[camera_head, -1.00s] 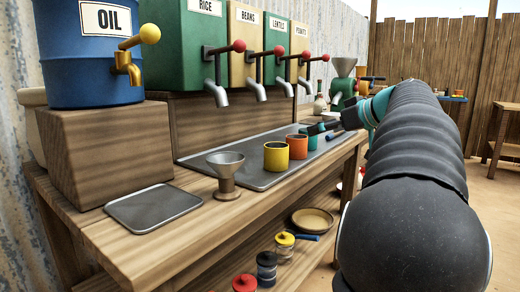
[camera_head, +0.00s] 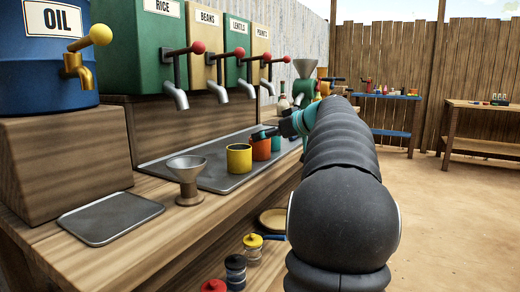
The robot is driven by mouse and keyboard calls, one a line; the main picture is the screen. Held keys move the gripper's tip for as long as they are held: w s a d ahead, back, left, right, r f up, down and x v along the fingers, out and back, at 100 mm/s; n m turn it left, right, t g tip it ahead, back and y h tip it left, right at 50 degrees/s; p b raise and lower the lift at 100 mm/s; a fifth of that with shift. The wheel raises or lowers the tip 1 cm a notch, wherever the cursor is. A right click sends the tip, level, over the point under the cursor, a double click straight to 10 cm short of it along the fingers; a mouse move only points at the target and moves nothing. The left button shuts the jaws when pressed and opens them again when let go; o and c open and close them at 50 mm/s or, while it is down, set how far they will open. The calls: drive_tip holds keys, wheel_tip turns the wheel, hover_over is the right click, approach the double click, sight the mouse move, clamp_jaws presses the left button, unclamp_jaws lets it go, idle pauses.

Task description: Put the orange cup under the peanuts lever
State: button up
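The orange cup (camera_head: 262,151) stands upright on the metal tray strip of the counter, between the yellow cup (camera_head: 239,160) and the teal cup (camera_head: 276,143). The peanuts dispenser (camera_head: 261,45) is the farthest in the row. Its red-knobbed lever (camera_head: 283,59) sticks out above a grey spout (camera_head: 267,87). My gripper (camera_head: 262,133) is at the top of the orange cup and overlaps its rim in this view. My arm hides part of the gripper. I cannot tell whether the fingers touch the cup or how wide they are.
A metal funnel on a stand (camera_head: 187,177) and a flat grey tray (camera_head: 110,217) are at the near end of the counter. A green grinder (camera_head: 303,95) stands beyond the dispensers. Jars and a plate are on the lower shelf. The sandy floor at right is open.

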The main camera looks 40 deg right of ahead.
drive_tip(key=x, duration=0.4)
drive_tip(key=shift+a+f, duration=0.1)
drive_tip(key=shift+a, duration=0.1)
drive_tip(key=c, duration=1.4)
